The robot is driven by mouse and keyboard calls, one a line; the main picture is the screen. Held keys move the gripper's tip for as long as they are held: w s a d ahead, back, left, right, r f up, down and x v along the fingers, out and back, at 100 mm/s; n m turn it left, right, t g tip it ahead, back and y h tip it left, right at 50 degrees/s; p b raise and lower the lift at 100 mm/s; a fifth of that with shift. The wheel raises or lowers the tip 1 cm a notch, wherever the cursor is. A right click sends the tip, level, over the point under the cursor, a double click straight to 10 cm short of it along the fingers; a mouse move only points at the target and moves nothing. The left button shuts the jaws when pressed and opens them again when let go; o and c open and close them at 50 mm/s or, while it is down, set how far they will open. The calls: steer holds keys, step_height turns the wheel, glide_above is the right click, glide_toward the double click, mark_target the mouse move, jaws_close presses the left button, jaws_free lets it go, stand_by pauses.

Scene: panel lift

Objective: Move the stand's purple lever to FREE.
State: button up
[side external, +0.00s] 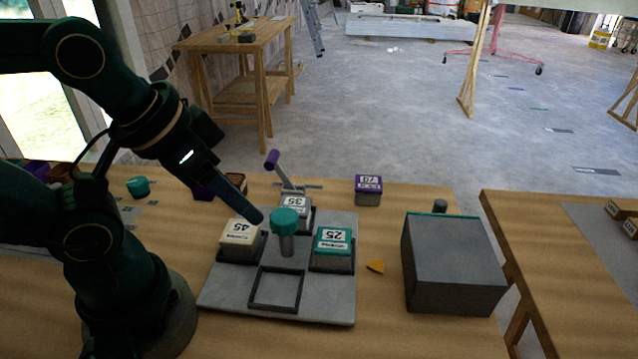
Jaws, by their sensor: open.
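The purple lever (272,159) is a purple grip on a thin grey arm. It leans up and to the left from a small grey bracket behind the block marked 35. The stand (335,305) is a grey plate with a central post and teal knob (285,215). No FREE mark can be read here. My gripper (254,202) is open and empty, pointing down and right. In the picture its fingertips are left of the teal knob, below and left of the lever. It appears apart from the lever.
A purple-topped block (368,190) stands behind. A grey box (452,266) and orange wedge (376,267) are at right.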

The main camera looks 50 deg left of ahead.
steer(key=o, duration=0.6)
steer(key=shift+o, duration=0.2)
steer(key=w+a+r+m, duration=0.1)
steer(key=w+r+m, duration=0.3)
steer(key=m, duration=0.2)
steer(key=m+g, duration=0.4)
steer(key=g, duration=0.1)
glide_above(273, 169)
steer(key=w, duration=0.2)
step_height(273, 169, down, 7)
steer(key=f, duration=0.1)
steer(key=a+f, duration=0.2)
steer(key=shift+s+f+n+g, duration=0.15)
steer(key=shift+s+n+g, duration=0.15)
steer(key=shift+s+n, duration=0.1)
steer(key=shift+a+f, duration=0.1)
steer(key=shift+f, duration=2.5)
